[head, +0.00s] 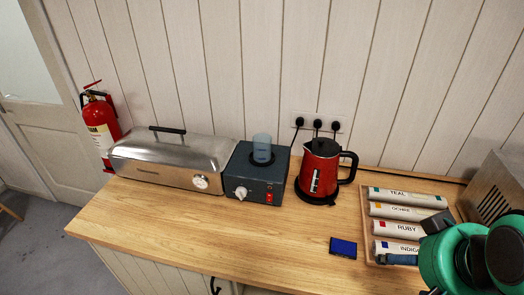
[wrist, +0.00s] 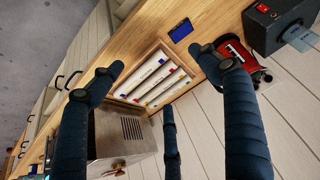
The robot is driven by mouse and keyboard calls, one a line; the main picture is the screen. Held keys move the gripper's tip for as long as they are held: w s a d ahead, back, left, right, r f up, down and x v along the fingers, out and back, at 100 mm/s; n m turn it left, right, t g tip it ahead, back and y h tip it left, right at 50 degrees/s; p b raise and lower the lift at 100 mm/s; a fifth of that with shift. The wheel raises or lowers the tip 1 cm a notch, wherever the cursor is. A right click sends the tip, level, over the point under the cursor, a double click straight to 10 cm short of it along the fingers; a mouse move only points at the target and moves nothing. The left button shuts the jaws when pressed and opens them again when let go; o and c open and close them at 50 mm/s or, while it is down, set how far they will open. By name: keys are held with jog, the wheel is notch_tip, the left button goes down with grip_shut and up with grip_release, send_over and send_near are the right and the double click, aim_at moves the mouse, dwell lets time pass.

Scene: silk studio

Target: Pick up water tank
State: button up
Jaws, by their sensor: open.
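The water tank appears to be the translucent blue cylinder (head: 262,148), upright on top of a dark grey box (head: 256,178) with a white knob and a red switch. In the wrist view the box (wrist: 272,17) is at the top right, with the bluish tank (wrist: 302,40) beside it, partly cut by the edge. My gripper (wrist: 164,75) is open and empty, its dark blue fingers spread over the counter.
A red kettle (head: 322,172) stands just right of the box. A steel chest (head: 165,160) is at its left. A tray (head: 368,243) of labelled rolls and a blue-black pad (head: 343,247) lie at the right. The wooden counter (head: 220,228) is clear in front.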

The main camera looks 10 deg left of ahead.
jog(key=shift+r, duration=0.1)
jog(key=w+a+r+p, duration=0.3)
jog(key=w+a+r, duration=0.1)
jog(key=w, duration=0.4)
jog(key=w+a+r+n+p, duration=0.1)
jog(key=w+a+r+p, duration=0.2)
jog(key=w+a, duration=0.35)
jog(key=w+a+r+p, duration=0.3)
jog(key=w+r, duration=0.1)
jog(key=w, duration=0.5)
jog(key=n+g+y+p, duration=0.1)
jog(key=n+p, duration=0.1)
jog(key=p, duration=0.7)
send_over(262, 148)
jog(key=s, duration=0.1)
notch_tip(262, 148, down, 7)
jog(key=shift+s+a, duration=0.1)
jog(key=shift+s, duration=0.1)
jog(key=x, duration=0.8)
jog(key=shift+f, duration=0.3)
